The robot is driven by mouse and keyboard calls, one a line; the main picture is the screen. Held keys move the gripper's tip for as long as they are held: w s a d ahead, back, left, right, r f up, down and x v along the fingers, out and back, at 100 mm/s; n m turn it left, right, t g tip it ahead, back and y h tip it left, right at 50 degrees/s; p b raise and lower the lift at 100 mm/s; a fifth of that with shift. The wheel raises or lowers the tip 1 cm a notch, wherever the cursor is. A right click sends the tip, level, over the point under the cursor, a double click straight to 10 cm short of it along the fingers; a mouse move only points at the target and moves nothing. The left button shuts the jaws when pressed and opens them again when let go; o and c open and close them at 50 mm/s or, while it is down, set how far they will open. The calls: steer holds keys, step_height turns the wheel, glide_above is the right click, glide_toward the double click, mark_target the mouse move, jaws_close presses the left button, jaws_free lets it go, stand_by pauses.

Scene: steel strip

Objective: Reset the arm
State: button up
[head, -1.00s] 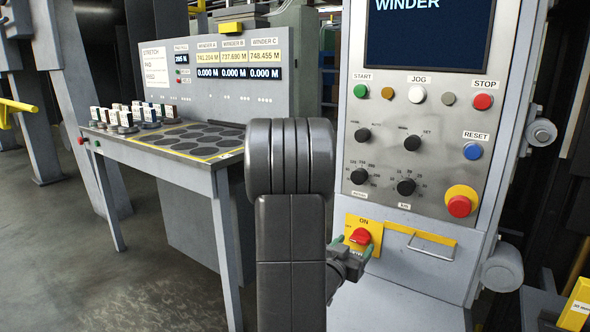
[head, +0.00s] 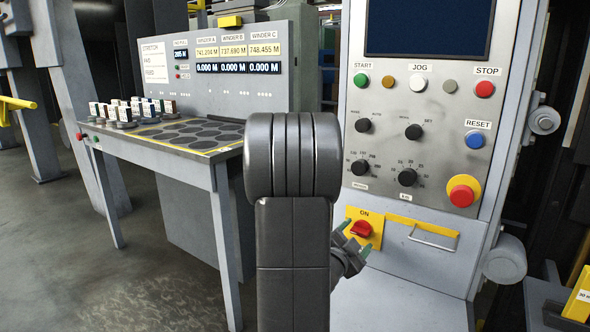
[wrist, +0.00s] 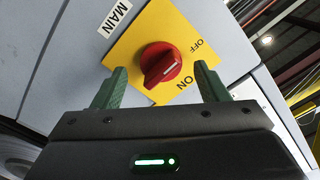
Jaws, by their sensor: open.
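A red rotary switch (head: 362,230) sits on a yellow ON/OFF plate low on the grey control cabinet. The blue RESET button (head: 474,140) is on the cabinet panel. The cabinet screen (head: 428,26) is dark.
Knobs and the red emergency stop (head: 462,192) stick out of the panel. A metal handle (head: 434,238) is right of the switch. A grey desk (head: 190,168) with several small blocks stands at left. Open floor (head: 60,230) lies at left.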

steer(key=p+v, duration=0.1)
steer(key=v, duration=1.1)
